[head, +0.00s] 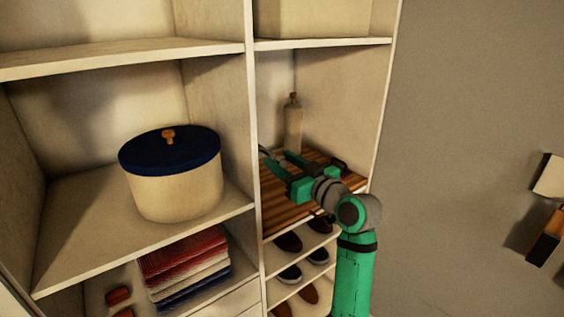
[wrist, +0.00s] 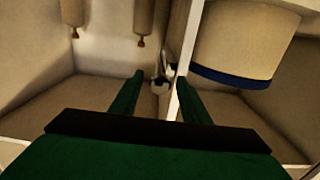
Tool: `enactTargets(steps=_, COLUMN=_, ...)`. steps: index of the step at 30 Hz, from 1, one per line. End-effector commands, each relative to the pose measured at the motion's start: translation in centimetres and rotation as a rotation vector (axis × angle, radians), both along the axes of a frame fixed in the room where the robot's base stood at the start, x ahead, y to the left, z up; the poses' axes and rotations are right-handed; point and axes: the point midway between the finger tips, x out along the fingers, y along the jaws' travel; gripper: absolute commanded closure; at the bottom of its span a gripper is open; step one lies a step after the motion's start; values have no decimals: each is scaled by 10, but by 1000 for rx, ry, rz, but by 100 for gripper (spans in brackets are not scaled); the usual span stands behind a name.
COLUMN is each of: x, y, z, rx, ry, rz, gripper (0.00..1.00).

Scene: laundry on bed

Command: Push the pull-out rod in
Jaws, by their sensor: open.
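My gripper (head: 277,156) reaches into the right-hand compartment of the shelf unit, over the striped wooden board and close to the upright divider. In the wrist view, which looks upside down, my gripper (wrist: 160,76) has its two green fingers apart with a gap between them. A small shiny metal piece, which may be the end of the pull-out rod (wrist: 161,82), shows between the fingertips beside the divider. I cannot tell whether a finger touches it. How far the rod sticks out is unclear, and I cannot make it out surely in the head view.
The divider (head: 252,120) stands just left of my gripper. A bottle (head: 293,125) stands behind it on the striped board (head: 282,213). A blue-lidded round box (head: 172,185) fills the left compartment. Shoes (head: 289,242) and folded cloths (head: 185,262) lie below.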

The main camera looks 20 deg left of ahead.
Motion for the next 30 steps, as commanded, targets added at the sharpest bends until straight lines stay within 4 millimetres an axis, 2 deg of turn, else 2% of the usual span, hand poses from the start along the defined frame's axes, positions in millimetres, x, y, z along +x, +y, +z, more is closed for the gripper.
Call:
enactTargets(steps=18, x=-49, y=-82, z=0, rx=0, ry=0, rz=-4, gripper=58)
enactTargets(steps=30, x=-56, y=-91, z=0, rx=0, ry=0, rz=-1, gripper=58)
